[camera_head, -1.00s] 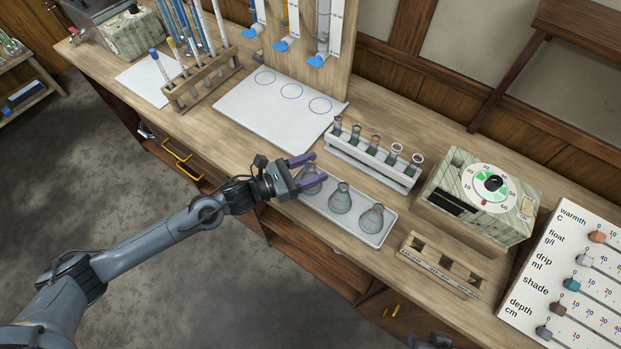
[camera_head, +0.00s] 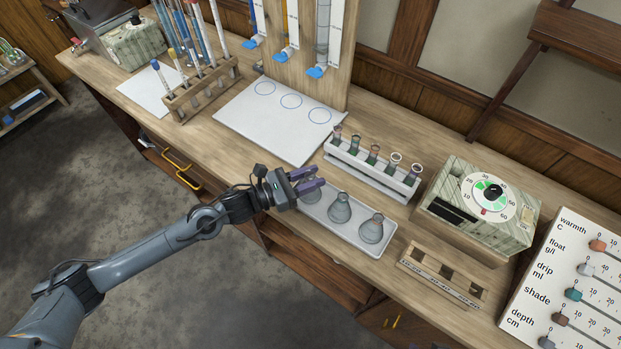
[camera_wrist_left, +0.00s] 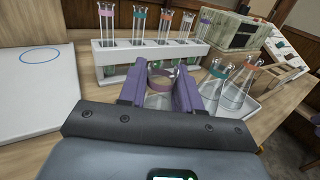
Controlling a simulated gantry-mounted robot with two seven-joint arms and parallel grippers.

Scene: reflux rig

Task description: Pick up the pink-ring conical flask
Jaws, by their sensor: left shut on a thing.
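My left gripper (camera_head: 315,178) is shut on the leftmost conical flask (camera_head: 313,197), at the left end of the white tray (camera_head: 345,235). In the left wrist view, the purple fingers (camera_wrist_left: 160,85) stand either side of the neck of this flask (camera_wrist_left: 159,76); its ring looks pale pinkish, and its lower body is hidden. I cannot tell whether its base touches the tray. A teal-ring flask (camera_head: 340,208) and an orange-ring flask (camera_head: 372,229) stand upright to the right in the tray. My right gripper is not in view.
A white rack with several test tubes (camera_head: 368,172) stands just behind the tray. A wooden rack (camera_head: 440,275) and a dial box (camera_head: 480,205) are to the right. A white mat with blue circles (camera_head: 270,125) lies behind left.

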